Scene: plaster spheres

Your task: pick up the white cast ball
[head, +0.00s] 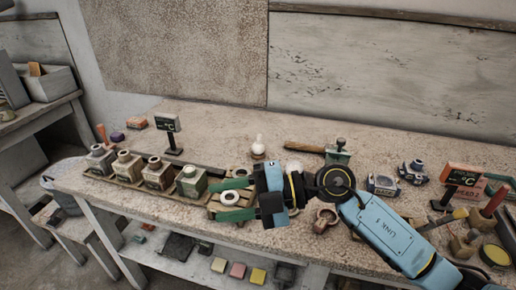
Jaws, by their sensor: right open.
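My right gripper (230,200) reaches in from the right, low over the workbench, with its two green fingers apart and pointing left. A white ring-shaped top (230,197) shows in the gap between the fingers; I cannot tell whether they touch it. A white rounded thing (293,167), perhaps the white cast ball, shows just behind the gripper's body and is partly hidden by it. Another white rounded piece with a narrow top (258,146) stands farther back on a small brown base. My left gripper is not in view.
A row of squat bottles (158,174) stands in a wooden rack to the left. The back of the workbench (215,125) is mostly clear.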

